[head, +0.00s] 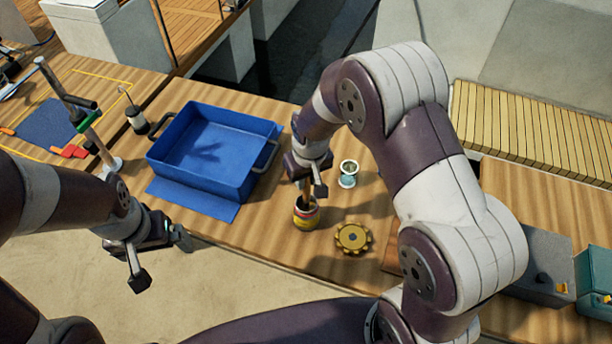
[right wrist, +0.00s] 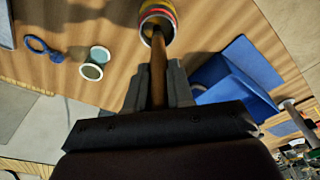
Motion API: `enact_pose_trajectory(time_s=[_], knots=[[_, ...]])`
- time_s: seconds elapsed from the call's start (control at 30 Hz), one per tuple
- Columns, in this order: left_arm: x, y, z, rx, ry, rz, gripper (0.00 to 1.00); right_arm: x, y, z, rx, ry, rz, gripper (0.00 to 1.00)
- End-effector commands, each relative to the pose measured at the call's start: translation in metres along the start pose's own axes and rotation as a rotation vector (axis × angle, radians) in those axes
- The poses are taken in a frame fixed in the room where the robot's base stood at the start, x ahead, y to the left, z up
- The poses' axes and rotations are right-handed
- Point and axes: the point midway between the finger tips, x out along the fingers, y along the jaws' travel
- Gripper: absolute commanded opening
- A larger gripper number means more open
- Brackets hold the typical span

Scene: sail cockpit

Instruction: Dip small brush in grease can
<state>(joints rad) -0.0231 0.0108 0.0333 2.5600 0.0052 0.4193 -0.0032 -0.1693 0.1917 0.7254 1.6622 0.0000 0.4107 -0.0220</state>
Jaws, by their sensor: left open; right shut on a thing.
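A small can with red and yellow bands (head: 306,218), which looks like the grease can, stands upright on the wooden bench; it also shows at the top of the right wrist view (right wrist: 171,12). My right gripper (head: 311,190) is just above the can, shut on the brush. The brush's brown wooden handle (right wrist: 158,68) runs from between the fingers (right wrist: 157,90) to the can's mouth. Its far end is hidden at or inside the can. My left gripper (head: 160,260) is open and empty, in front of the bench's near edge at the left.
A blue tray (head: 207,189) stands left of the can. A teal and white cup (head: 348,173) and a gold toothed wheel (head: 353,238) are close on the right. A hooked tool (head: 136,118) and grey and teal boxes (head: 541,262) stand farther off.

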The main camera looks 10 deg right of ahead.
Motion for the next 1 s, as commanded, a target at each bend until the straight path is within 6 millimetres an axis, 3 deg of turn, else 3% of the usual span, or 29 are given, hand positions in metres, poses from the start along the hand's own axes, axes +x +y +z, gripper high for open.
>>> enact_pose_trajectory(time_s=[1.0], knots=[[0.0021, 0.0000, 0.0003, 0.000, 0.000, 0.000, 1.00, 0.0069, 0.0000, 0.0012, 0.000, -0.001, 0.000, 0.00]])
